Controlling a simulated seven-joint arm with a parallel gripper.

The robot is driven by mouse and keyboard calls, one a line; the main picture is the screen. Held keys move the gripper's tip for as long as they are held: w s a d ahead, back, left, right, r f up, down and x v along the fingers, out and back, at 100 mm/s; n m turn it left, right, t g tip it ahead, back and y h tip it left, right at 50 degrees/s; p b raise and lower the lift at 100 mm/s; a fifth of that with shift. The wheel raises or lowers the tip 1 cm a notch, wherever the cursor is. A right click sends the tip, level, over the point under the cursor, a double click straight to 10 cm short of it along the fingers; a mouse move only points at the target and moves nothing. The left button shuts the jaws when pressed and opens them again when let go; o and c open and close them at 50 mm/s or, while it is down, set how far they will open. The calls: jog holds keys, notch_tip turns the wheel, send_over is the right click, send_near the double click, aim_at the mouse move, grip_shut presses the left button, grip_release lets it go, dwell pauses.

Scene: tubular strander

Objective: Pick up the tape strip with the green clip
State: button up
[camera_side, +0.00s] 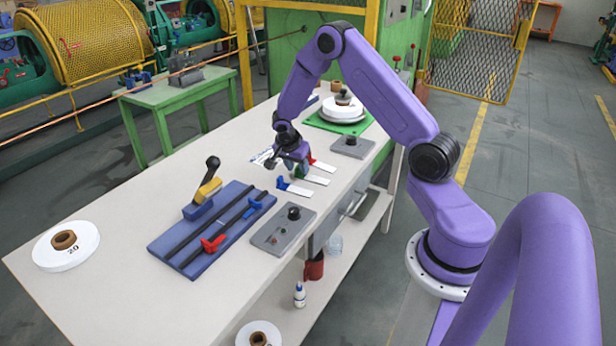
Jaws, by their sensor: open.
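The tape strip with the green clip (316,179) lies on the white workbench, the middle one of three short white strips. Its green clip (301,173) is at the strip's left end and partly hidden by my gripper. My gripper (291,164) is open, low over the bench and close to the green clip. I cannot tell whether its fingers straddle the clip or touch it. The strip with the red clip (324,167) lies just behind, and the strip with the blue clip (298,190) lies just in front.
A blue fixture (205,238) with dark rails and a lever stands to the left. A grey plate with a black knob (283,231) lies in front, another (352,146) behind right. The bench's front left is clear.

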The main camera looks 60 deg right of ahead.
grip_shut()
jog(key=shift+r, duration=0.15)
